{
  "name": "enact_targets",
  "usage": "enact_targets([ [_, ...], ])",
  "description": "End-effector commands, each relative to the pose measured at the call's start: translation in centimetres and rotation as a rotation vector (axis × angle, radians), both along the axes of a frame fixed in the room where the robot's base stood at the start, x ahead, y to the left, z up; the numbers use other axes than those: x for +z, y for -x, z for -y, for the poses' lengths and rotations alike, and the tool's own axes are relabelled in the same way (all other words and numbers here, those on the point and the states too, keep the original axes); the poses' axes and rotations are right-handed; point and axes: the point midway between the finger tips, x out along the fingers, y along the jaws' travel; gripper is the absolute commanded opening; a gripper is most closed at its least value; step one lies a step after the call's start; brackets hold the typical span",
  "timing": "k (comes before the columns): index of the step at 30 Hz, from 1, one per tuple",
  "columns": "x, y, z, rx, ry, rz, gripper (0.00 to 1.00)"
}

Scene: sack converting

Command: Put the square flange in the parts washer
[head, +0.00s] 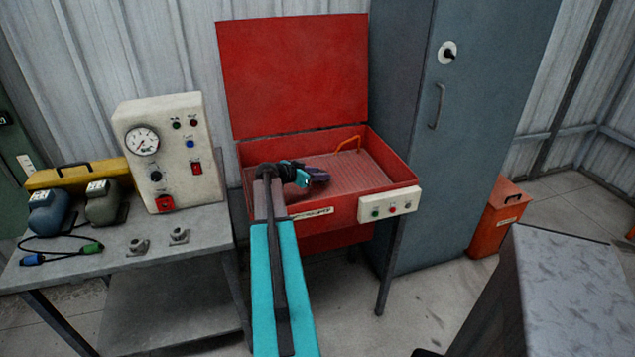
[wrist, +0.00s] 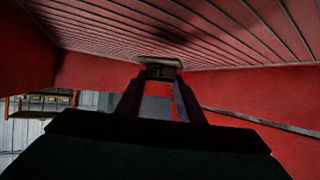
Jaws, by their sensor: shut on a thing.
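The parts washer (head: 400,174) is a red basin on legs with its red lid (head: 294,75) raised and a ribbed floor. My gripper (head: 319,178) is inside the open basin, low over the ribbed floor. In the wrist view, my gripper (wrist: 160,84) is shut on a small dark grey piece with a paler plate, which looks like the square flange (wrist: 159,71). The flange is close to the ribbed floor; I cannot tell whether it touches. In the head view the flange is hidden by the gripper.
Two small grey fittings (head: 137,246) (head: 179,236) stand on the grey bench at left, with a gauge panel (head: 165,150) and a yellow case (head: 75,175) behind. An orange hose (head: 348,144) arches at the basin's back. A tall grey cabinet (head: 470,130) stands right of the washer.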

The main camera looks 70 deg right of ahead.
Motion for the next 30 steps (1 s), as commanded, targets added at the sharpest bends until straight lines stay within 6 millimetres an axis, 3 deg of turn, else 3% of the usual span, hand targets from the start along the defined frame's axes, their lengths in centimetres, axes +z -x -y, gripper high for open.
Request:
enact_targets([
  [5, -0.4, 0.0, 0.0, 0.001, 0.0, -0.002, 0.03],
  [16, -3.4, -0.1, 0.0, 0.002, 0.0, -0.002, 0.03],
  [30, -3.9, -0.2, -0.1, 0.002, 0.001, 0.0, 0.03],
])
